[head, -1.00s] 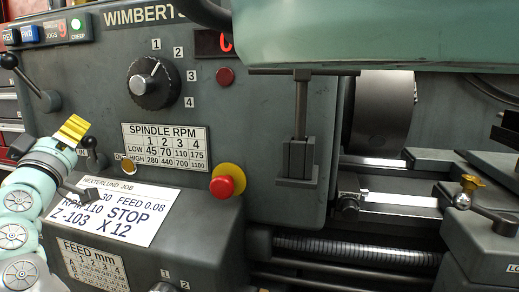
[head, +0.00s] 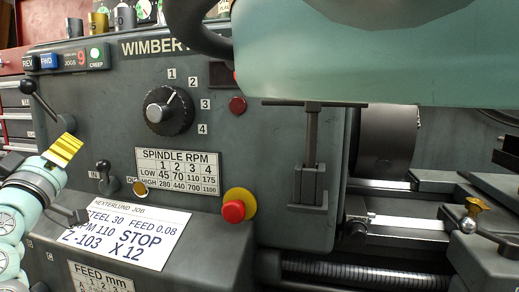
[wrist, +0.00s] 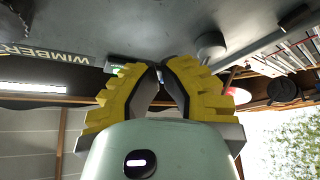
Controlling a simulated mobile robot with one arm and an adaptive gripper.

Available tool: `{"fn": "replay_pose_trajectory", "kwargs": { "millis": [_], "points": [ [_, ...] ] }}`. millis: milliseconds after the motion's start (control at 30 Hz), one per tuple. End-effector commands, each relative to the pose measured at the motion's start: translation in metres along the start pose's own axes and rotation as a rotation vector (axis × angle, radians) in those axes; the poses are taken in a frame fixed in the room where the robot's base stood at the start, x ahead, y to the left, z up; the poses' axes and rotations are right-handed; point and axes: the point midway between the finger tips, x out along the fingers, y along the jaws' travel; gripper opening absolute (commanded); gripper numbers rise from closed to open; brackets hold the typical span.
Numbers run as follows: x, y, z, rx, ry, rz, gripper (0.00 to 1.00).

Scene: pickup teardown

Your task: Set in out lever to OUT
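The small black lever (head: 104,178) is on the grey headstock front in the head view, left of the spindle RPM plate. It stands up and leans slightly left, toward a partly readable label ending in N. The label on its right is partly hidden by a brass button. My gripper (head: 66,148), with yellow ribbed fingers, is at the left edge of the head view, left of the lever and apart from it in the picture. In the wrist view the fingertips (wrist: 160,68) come together and hold nothing that I can see. The lever is not clearly visible there.
A red stop button (head: 234,208) with a yellow collar is right of the lever. A longer black-knobbed lever (head: 38,98) is at the upper left, near my gripper. A white job card (head: 135,233) is below. The black speed dial (head: 168,110) is above.

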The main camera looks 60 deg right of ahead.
Motion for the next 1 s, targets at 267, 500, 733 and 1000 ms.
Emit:
{"fn": "replay_pose_trajectory", "kwargs": {
  "millis": [267,500,733,1000],
  "points": [
    [-0.048,-0.001,-0.001,0.002,0.007,-0.006,0.00],
    [-0.068,0.000,0.000,-0.001,0.003,-0.004,0.00],
    [-0.070,0.001,-0.001,0.001,0.002,-0.003,0.00],
    [-0.066,-0.003,-0.011,-0.006,0.032,-0.033,0.00]
  ]
}}
